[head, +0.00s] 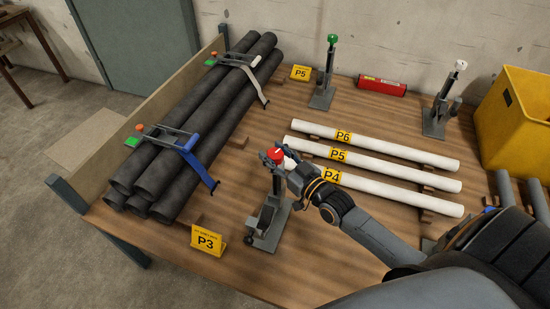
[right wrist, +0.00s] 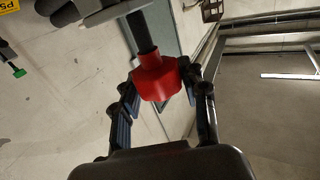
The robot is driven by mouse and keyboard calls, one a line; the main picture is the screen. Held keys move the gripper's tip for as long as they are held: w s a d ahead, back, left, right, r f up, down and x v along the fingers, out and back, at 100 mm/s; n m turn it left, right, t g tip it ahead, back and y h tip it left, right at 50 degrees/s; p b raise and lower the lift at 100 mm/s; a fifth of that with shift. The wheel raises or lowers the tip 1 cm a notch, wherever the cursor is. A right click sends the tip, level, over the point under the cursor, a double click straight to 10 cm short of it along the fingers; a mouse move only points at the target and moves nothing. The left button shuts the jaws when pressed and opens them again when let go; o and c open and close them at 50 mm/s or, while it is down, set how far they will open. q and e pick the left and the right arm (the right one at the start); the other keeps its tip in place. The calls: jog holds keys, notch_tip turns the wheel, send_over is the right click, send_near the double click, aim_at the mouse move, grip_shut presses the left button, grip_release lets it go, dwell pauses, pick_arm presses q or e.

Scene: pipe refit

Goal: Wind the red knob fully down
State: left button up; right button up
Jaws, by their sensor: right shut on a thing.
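The red knob (head: 275,155) sits on top of a grey clamp stand (head: 268,222) at the front middle of the wooden table. My right gripper (head: 275,158) is shut on the red knob, coming in from the right. In the right wrist view the red knob (right wrist: 158,76) lies between the two fingers of my right gripper (right wrist: 156,88), with a dark stem running up from it. How far the knob is wound down is hard to tell. My left gripper is not in view.
A P3 sign (head: 207,240) stands left of the clamp stand. White pipes (head: 395,172) lie to the right. Strapped black pipes (head: 200,125) lie at the left. Stands with a green knob (head: 332,38) and a white knob (head: 460,65) stand behind. A yellow bin (head: 515,120) is at right.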

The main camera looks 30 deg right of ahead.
jog(key=shift+n+g+y+b, duration=0.5)
jog(key=shift+n+y+b, duration=0.4)
jog(key=shift+y+b, duration=0.4)
jog(key=o, duration=1.2)
jog(key=shift+c, duration=0.2)
jog(key=v, duration=1.2)
jog(key=shift+d, duration=0.1)
jog(key=shift+f, duration=0.1)
